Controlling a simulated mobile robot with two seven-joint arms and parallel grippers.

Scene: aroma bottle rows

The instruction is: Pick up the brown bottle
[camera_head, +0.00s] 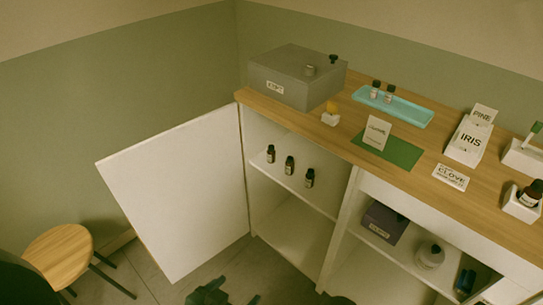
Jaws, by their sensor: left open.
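Three small dark brown bottles with pale labels stand upright in a row on the upper shelf of the open cabinet: the left one (270,154), the middle one (290,165) and the right one (309,178). A larger brown bottle (530,194) stands in a white holder at the counter's right edge. Which one the task names, I cannot tell. My left gripper (222,293) is low at the bottom edge, open, below and apart from the shelf bottles. It is partly cut off. My right gripper is not in view.
The white cabinet door (180,190) stands open on the left. On the counter are a grey box (290,78), a teal tray (408,112) with two small bottles, a green mat (402,153) and label cards. A stool (60,252) stands lower left. A purple box (384,222) sits in the right compartment.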

